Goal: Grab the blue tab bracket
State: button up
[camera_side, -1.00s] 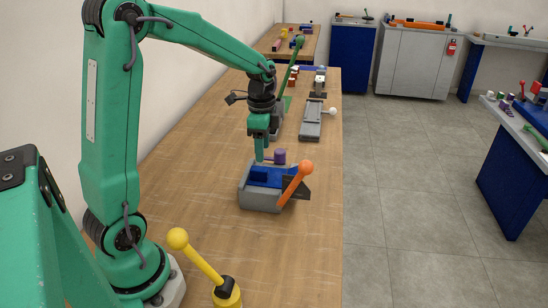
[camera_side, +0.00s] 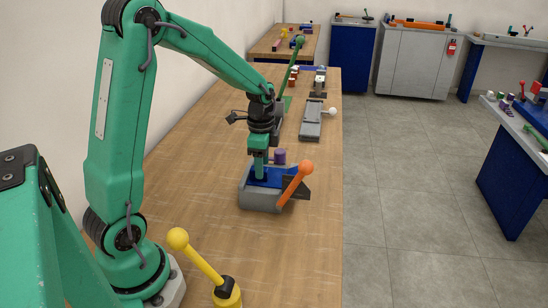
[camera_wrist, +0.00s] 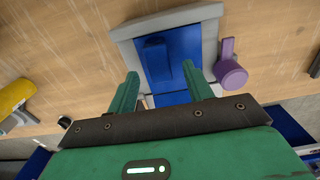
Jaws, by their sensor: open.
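The blue tab bracket (camera_side: 270,182) sits in a grey block-shaped holder (camera_side: 260,200) on the wooden bench. In the wrist view the bracket's raised tab (camera_wrist: 157,62) stands up from its flat blue plate, inside the grey rim (camera_wrist: 165,21). My gripper (camera_side: 260,174) is low over the holder in the side view and partly hides the bracket. In the wrist view my gripper (camera_wrist: 160,72) is open, with one green finger on each side of the tab and a gap showing on both sides. Whether the fingertips touch the plate I cannot tell.
An orange-knobbed lever (camera_side: 302,169) leans over the holder's right side. A yellow lever (camera_side: 200,258) stands nearer the camera. A grey fixture (camera_side: 311,121) lies farther back.

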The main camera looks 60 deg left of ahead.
jog(key=shift+f, duration=1.2)
grip_shut()
jog(key=shift+r, duration=0.2)
notch_tip(320, 180, up, 10)
jog(key=shift+f, duration=0.15)
dwell(0.4)
